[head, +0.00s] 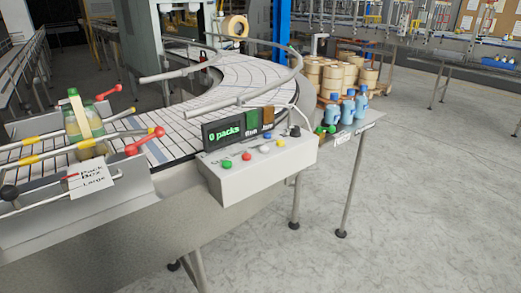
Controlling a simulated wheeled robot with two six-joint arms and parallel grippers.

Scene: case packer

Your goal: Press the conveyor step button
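A pale control box (262,168) stands at the edge of the curved conveyor (240,78). Its sloping top carries a green button (227,164), a red button (246,156), a yellow button (264,149), a blue-white button (281,143) and a black knob (295,131). The labels by the buttons are too small to read, so I cannot tell which one is the conveyor step button. A dark display (223,132) behind the buttons reads "0 packs" in green. Neither of my grippers shows in this view.
A bottle (75,118) stands between yellow-ended guide rails at left, behind a "Large" sign (92,180). Red-knobbed levers (145,141) stick up nearby. Blue bottles (347,108) stand on a side shelf at right. The floor (420,200) at right is clear.

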